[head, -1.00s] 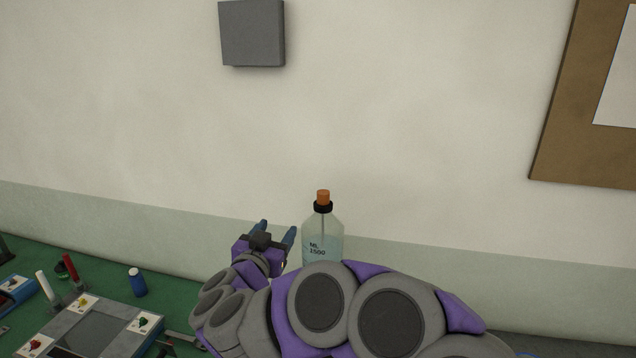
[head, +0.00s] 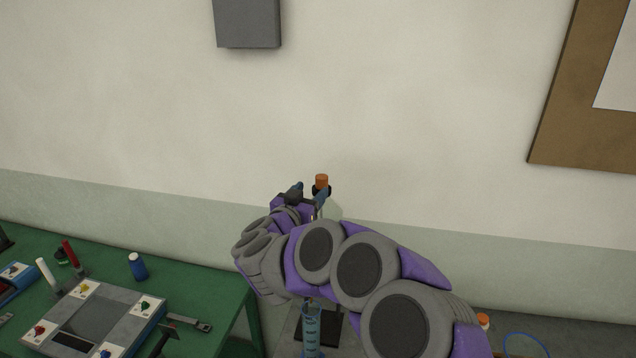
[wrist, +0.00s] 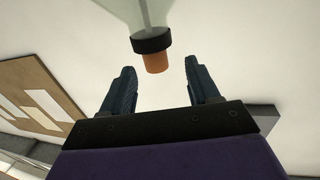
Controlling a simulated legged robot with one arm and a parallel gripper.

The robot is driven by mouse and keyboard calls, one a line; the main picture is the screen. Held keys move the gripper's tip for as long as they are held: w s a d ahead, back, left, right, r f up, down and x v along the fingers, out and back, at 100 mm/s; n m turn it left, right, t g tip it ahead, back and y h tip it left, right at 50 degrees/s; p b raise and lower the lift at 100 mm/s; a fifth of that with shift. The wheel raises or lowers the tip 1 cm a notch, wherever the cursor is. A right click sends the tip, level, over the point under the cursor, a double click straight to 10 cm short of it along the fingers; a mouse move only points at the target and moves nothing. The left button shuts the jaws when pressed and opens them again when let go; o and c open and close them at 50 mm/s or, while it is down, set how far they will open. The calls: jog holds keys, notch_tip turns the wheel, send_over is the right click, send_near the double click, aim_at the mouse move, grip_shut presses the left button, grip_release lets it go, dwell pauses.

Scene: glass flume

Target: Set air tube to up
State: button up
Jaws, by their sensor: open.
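A clear bottle (wrist: 125,12) with a black collar (wrist: 151,41) and an orange top piece (wrist: 155,63) shows in the wrist view. A thin tube (wrist: 147,12) runs inside it. In the head view the orange top (head: 321,180) stands just above my gripper, and my arm hides most of the bottle. My gripper (head: 310,193) is open and empty. In the wrist view its two fingers (wrist: 160,66) lie to either side of the orange top, with gaps; I cannot tell whether the top is at fingertip depth.
A green table (head: 200,290) at left holds a grey panel (head: 95,315), a blue bottle (head: 137,266) and small tools. A clear graduated cylinder (head: 311,325) stands below my arm. A grey box (head: 247,22) and a brown board (head: 580,110) are on the wall.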

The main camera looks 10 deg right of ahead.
aim_at(319, 185)
jog(key=x, duration=0.6)
jog(key=shift+s+d, duration=0.1)
jog(key=shift+d, duration=0.4)
jog(key=shift+a, duration=0.45)
jog(key=shift+c, duration=0.5)
jog(key=shift+s+d, duration=0.1)
jog(key=shift+d, duration=0.15)
jog(key=c, duration=0.6)
grip_shut()
